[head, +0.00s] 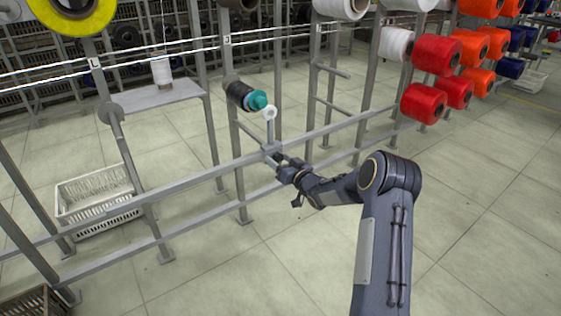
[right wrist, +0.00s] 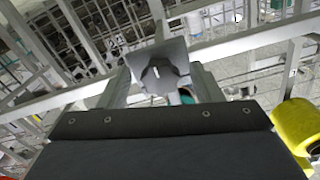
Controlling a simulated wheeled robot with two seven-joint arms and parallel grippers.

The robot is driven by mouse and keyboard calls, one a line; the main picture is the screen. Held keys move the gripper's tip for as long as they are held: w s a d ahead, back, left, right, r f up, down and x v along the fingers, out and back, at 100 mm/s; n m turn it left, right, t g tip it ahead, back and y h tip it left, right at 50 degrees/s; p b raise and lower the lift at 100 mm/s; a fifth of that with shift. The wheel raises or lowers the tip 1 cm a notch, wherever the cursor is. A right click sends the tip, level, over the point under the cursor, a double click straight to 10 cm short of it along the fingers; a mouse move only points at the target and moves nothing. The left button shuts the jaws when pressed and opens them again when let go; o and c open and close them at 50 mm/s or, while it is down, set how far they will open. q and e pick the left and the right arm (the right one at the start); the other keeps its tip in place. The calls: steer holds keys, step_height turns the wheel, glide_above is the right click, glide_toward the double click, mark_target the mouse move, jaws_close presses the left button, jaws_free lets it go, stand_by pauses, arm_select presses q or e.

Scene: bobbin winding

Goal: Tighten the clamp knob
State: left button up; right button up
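The clamp knob (right wrist: 160,74) is dark grey with a white mark and sits on a flat grey clamp plate (right wrist: 172,53) in the right wrist view. In the head view the clamp (head: 271,148) is on the upper grey rail, below a post with a white ring (head: 270,113); the knob itself is too small to tell there. My right gripper (head: 281,160) is at the clamp. In the wrist view its two fingers (right wrist: 160,88) are spread, one on each side of the knob, with gaps visible. My left gripper is not in view.
Upright frame posts and a lower rail (head: 200,226) surround the clamp. A white basket (head: 97,200) is on the floor at left. Red spools (head: 424,103) hang at right. Floor in front is clear.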

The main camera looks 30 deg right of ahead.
steer(key=s+p, duration=0.1)
steer(key=s, duration=0.6)
steer(key=shift+s+d+p, duration=0.3)
steer(key=shift+s+p, duration=0.1)
steer(key=s+a+r+m+g+h, duration=0.25)
steer(key=s+a+r+g, duration=0.3)
steer(key=s+r, duration=0.55)
steer(key=s+a+f+n+g+y, duration=0.1)
steer(key=s+a+g+y, duration=0.1)
steer(key=s+a, duration=0.55)
steer(key=s+a+f+n+g+y, duration=0.15)
steer(key=s+a, duration=0.25)
steer(key=s, duration=0.7)
steer(key=s+a+g+y, duration=0.1)
steer(key=s+a+g, duration=0.2)
steer(key=s+a, duration=0.45)
step_height(320, 180, up, 31)
steer(key=s+d+p, duration=0.1)
steer(key=d+p, duration=0.1)
steer(key=p, duration=2.9)
